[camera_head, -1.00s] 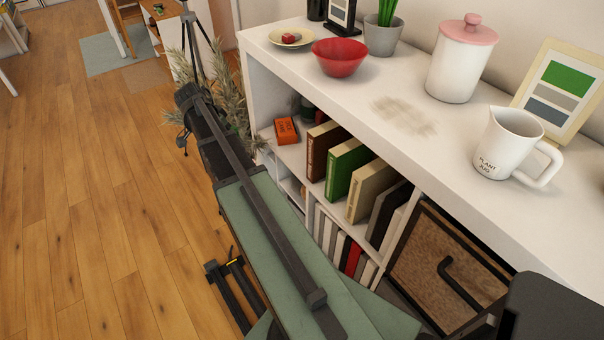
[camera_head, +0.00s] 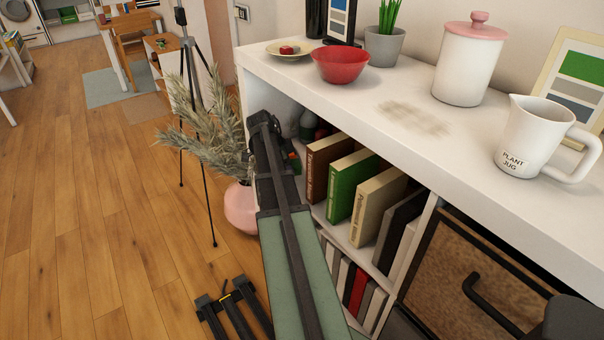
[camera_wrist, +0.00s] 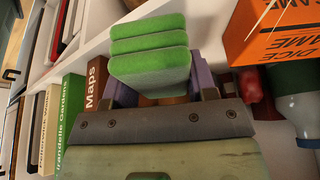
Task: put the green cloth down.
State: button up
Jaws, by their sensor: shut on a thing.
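The green cloth (camera_wrist: 150,45) is a folded stack of thick layers in the wrist view. My gripper (camera_wrist: 165,90) is shut on its near end, and the cloth sticks out ahead of the fingers. In the head view my gripper (camera_head: 264,122) is at the left opening of the white shelf unit, beside the upright books. The cloth is mostly or wholly hidden behind my arm there. Whether the cloth touches a shelf surface, I cannot tell.
Books (camera_wrist: 75,110) stand left of the cloth in the wrist view. An orange dice game box (camera_wrist: 265,35) and a green-and-white bottle (camera_wrist: 295,95) are close on the right. The shelf top (camera_head: 345,105) has a brownish smudge, with a red bowl (camera_head: 340,64) and jug (camera_head: 530,135) nearby.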

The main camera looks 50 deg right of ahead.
aim_at(298, 162)
jog(key=s+d, duration=0.2)
jog(key=d, duration=0.1)
jog(key=shift+s+d, duration=0.1)
jog(key=shift+s, duration=0.3)
jog(key=b+x, duration=0.4)
jog(key=shift+w+f, duration=0.2)
jog(key=shift+r, duration=0.25)
jog(key=shift+f, duration=0.15)
jog(key=o, duration=1.1)
jog(key=shift+a, duration=0.25)
